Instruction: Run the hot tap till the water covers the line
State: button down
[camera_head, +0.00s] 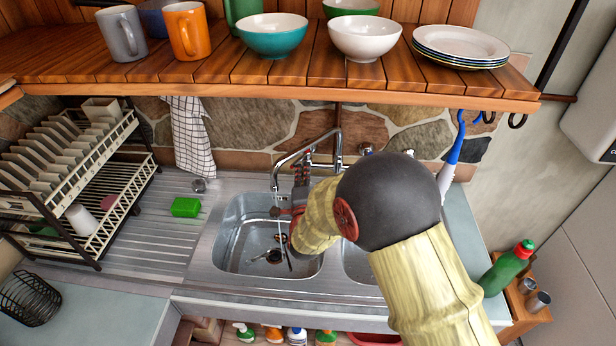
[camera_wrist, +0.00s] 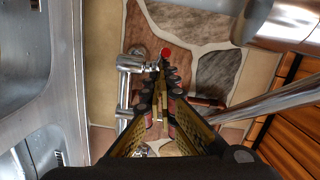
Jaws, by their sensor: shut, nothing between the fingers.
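The chrome tap (camera_head: 338,145) stands behind the sink, its arched spout over the left basin (camera_head: 232,235). In the wrist view a red-marked tap handle (camera_wrist: 165,53) shows just beyond my fingertips, beside the chrome tap body (camera_wrist: 128,65). My gripper (camera_head: 302,170) is shut and empty. Its fingertips (camera_wrist: 161,78) point at the red mark; I cannot tell whether they touch the handle. A thin streak hangs below the spout; whether it is running water is unclear. The basin floor and dark drain show. I cannot make out a fill line.
A wooden shelf (camera_head: 290,92) with mugs, bowls and plates overhangs the sink. A dish rack (camera_head: 100,200) stands left. A green sponge (camera_head: 186,207) lies on the drainboard. A blue-and-white brush (camera_head: 452,155) hangs right of the tap. My arm covers much of the right basin.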

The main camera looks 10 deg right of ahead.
jog(key=shift+w+a+b, duration=0.3)
jog(key=shift+a+b, duration=0.3)
jog(key=shift+b, duration=0.15)
jog(key=shift+w+a+b, duration=0.3)
jog(key=shift+a+b, duration=0.3)
jog(key=shift+b, duration=0.1)
